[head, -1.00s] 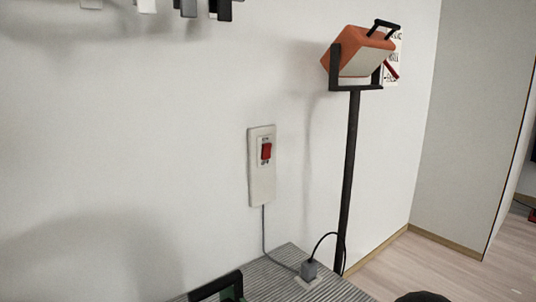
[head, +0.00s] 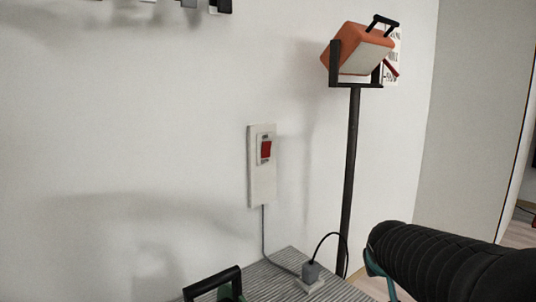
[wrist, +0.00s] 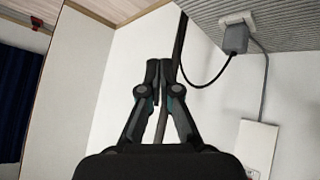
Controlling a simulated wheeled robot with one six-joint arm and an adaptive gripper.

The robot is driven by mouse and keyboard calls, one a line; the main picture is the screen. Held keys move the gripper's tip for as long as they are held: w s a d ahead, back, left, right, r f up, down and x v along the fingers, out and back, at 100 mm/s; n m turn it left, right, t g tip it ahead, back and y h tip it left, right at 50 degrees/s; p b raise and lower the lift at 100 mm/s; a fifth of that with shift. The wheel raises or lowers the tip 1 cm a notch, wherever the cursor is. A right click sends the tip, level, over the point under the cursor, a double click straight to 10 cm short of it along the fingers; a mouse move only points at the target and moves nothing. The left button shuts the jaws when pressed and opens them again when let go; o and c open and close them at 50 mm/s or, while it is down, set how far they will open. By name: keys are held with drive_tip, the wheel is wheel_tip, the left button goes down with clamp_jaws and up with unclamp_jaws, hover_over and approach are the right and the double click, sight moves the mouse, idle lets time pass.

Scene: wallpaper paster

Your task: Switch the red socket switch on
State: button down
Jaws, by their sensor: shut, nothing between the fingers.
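The red socket switch (head: 266,149) is a red rocker on a tall white plate (head: 262,188) fixed to the wall, left of the lamp stand. I cannot tell whether it is on or off. In the head view only my dark ribbed arm shows at lower right; the fingertips are not seen there.
An orange work lamp (head: 358,50) stands on a black pole (head: 350,180) right of the switch. A grey plug (head: 311,272) sits on a striped grey surface (head: 265,275), with a cable rising to the plate. The wall before the switch looks clear.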

sight(268, 143)
drive_tip(key=w+a+r+n+t+y+b, duration=0.15)
drive_tip(key=w+r+t, duration=0.3)
drive_tip(key=w, duration=0.45)
drive_tip(key=w+r+n+t+y, duration=0.25)
drive_tip(key=w+r, duration=0.25)
drive_tip(key=w, duration=0.4)
drive_tip(key=s+a+r+n+y, duration=0.2)
drive_tip(key=a+r+n+y, duration=0.1)
drive_tip(key=a+r+y, duration=0.7)
drive_tip(key=a+y, duration=0.1)
drive_tip(key=a, duration=0.1)
drive_tip(key=shift+s+a+r+n+t, duration=0.15)
drive_tip(key=shift+a+n+t, duration=0.15)
drive_tip(key=shift+n, duration=0.1)
drive_tip(key=x, duration=1.4)
drive_tip(key=shift+r, duration=0.15)
